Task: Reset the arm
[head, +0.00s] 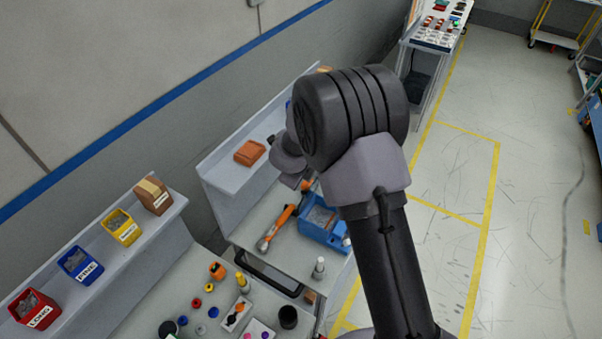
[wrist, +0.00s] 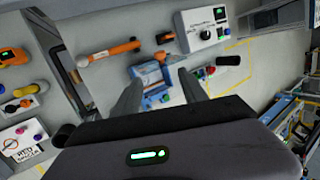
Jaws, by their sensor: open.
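My arm rises through the middle of the head view and bends at a large dark joint, over the workbench side. My gripper (wrist: 160,90) shows in the wrist view as two grey fingers spread apart with nothing between them. Beyond the fingers, below, lies a blue bin (wrist: 152,80); it also shows in the head view (head: 322,229), partly behind my arm. The fingers appear apart from it. In the head view the gripper is mostly hidden behind the arm joint, and its fingers cannot be made out clearly.
An orange-handled tool (head: 278,228) lies on the bench beside the blue bin. Labelled red, blue, yellow and brown bins line the left shelf (head: 150,228). Small coloured parts and a black cup (head: 288,317) stand on the near bench. The floor (head: 530,200) at right is clear.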

